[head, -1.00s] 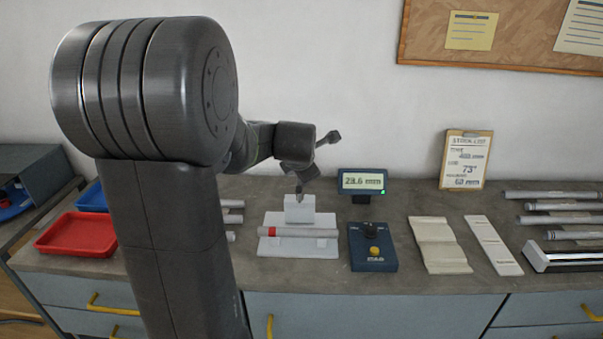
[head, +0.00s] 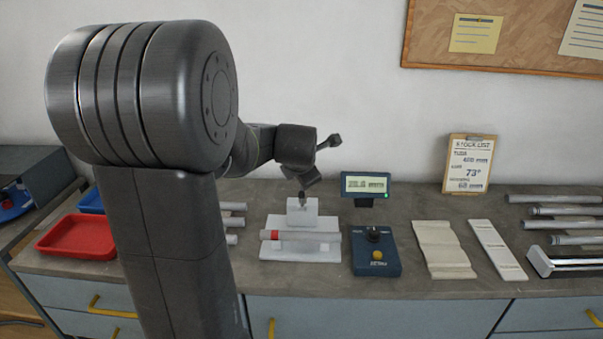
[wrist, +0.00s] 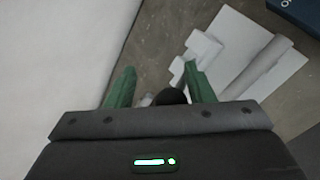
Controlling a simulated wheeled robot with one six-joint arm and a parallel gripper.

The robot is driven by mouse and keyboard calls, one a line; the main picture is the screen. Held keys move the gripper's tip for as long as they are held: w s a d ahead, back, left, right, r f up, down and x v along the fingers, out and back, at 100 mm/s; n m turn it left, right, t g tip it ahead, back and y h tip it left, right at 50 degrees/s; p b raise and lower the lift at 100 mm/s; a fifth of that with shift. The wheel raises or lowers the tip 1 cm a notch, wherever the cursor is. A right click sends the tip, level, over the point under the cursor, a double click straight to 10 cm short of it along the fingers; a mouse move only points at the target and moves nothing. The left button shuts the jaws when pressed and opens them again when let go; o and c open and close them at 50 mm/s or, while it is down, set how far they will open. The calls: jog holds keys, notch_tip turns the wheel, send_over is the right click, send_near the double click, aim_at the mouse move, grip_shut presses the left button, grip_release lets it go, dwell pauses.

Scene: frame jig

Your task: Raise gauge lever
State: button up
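The gauge is a white base plate (head: 272,250) with an upright white block (head: 302,212) behind a grey tube with a red band (head: 312,237). In the wrist view the block (wrist: 203,48) and tube (wrist: 262,66) lie beyond the right finger. My gripper (head: 303,189) is above the block in the head view. In the wrist view my gripper (wrist: 160,72) has its green fingers apart. A dark round knob (wrist: 170,97), perhaps the lever's end, sits between them, close to the right finger. The lever's arm is mostly hidden.
A display (head: 365,186) and a blue control box (head: 375,251) with a yellow button stand right of the gauge. Pale blocks (head: 443,249) and metal tubes (head: 560,212) lie farther right. A red tray (head: 78,236) is at left. The wall (wrist: 60,50) is close to my gripper.

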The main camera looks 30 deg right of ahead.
jog(key=b+v, duration=0.2)
jog(key=v, duration=1.1)
jog(key=shift+s+r, duration=0.15)
jog(key=shift+r, duration=0.05)
jog(key=shift+a, duration=0.1)
